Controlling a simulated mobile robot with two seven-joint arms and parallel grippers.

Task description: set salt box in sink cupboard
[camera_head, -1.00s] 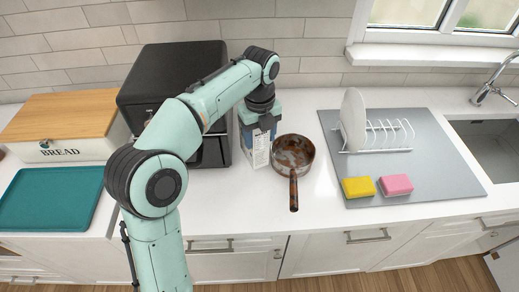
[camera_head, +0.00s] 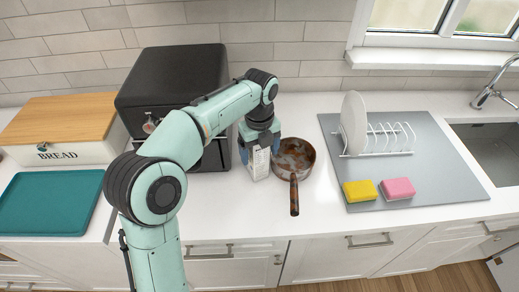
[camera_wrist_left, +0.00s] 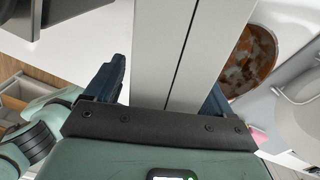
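The salt box (camera_head: 258,163) is a pale upright carton on the counter, left of the brown pan. My left gripper (camera_head: 260,150) is above it with its fingers reaching down on either side. In the left wrist view, the box (camera_wrist_left: 190,45) stands between the two dark blue fingers (camera_wrist_left: 165,90). A gap shows between the box and the left finger, so the gripper is open around it. The right finger is partly hidden by the box. The sink (camera_head: 492,150) is at the far right; the fronts below it are only partly in view. My right gripper is not in view.
The pan (camera_head: 296,158) stands close to the box's right, handle forward. A black appliance (camera_head: 172,85) is behind left. A grey mat (camera_head: 440,185) holds a dish rack (camera_head: 385,140) and yellow (camera_head: 360,191) and pink (camera_head: 398,188) sponges. The counter in front of the box is clear.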

